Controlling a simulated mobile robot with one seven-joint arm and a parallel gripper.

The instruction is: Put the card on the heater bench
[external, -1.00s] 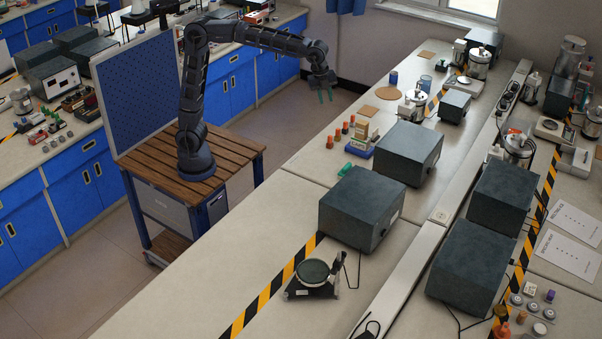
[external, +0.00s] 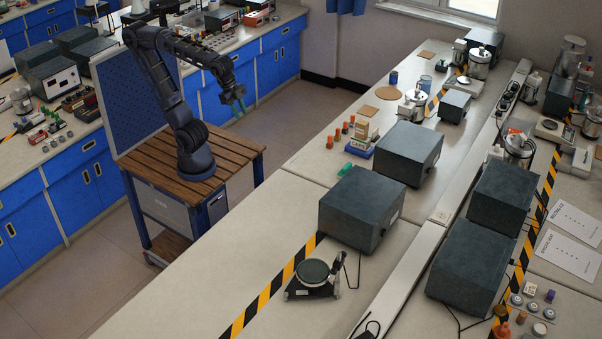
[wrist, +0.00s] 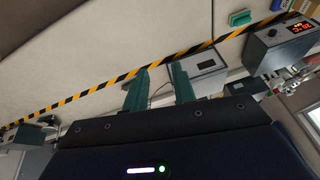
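My gripper (external: 238,107) hangs in the air off the right side of my wooden-topped cart, over the floor gap before the long bench. In the wrist view its two green fingers (wrist: 160,88) are apart with nothing held between them. A blue holder (external: 358,151) with small lettering stands on the long bench (external: 250,240), with upright tan and white pieces (external: 362,132) in it. I cannot tell whether one is the card. No bench is clearly marked as the heater bench. A dark round plate device (external: 313,271) stands near the hazard tape.
Large dark grey boxes (external: 362,208) and (external: 408,153) stand on the long bench. Yellow-black tape (external: 268,292) crosses it. Orange-topped pieces (external: 337,135) and a green block (external: 345,168) lie near the holder. A box with a red display (wrist: 292,30) shows in the wrist view. The bench's near left is clear.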

